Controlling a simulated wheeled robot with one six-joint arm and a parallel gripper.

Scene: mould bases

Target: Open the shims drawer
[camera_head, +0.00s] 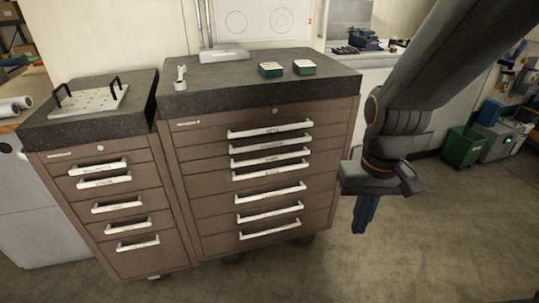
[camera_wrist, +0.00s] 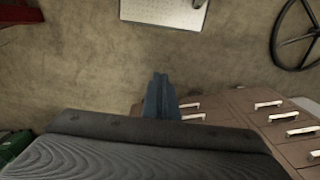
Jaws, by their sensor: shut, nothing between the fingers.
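Two brown drawer cabinets with dark tops stand side by side in the head view, a wider one (camera_head: 215,160) and a narrower one (camera_head: 70,185). All their drawers look shut, each with a white labelled handle. The labels are too small to read surely, so I cannot tell which drawer is the shims drawer. The wide cabinet's upper handle (camera_head: 270,129) faces the front. My gripper (camera_head: 363,218) hangs to the right of the wide cabinet, apart from it, pointing down. Its blue fingers are together and empty in the wrist view (camera_wrist: 161,95), where several drawer handles (camera_wrist: 270,104) show at lower right.
Two green boxes (camera_head: 271,70) and a wrench-like tool (camera_head: 180,78) lie on the wide cabinet. A plate with two black handles (camera_head: 88,100) lies on the narrow one. Green bins (camera_head: 463,146) stand at far right. The floor (camera_head: 430,235) before the cabinets is clear.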

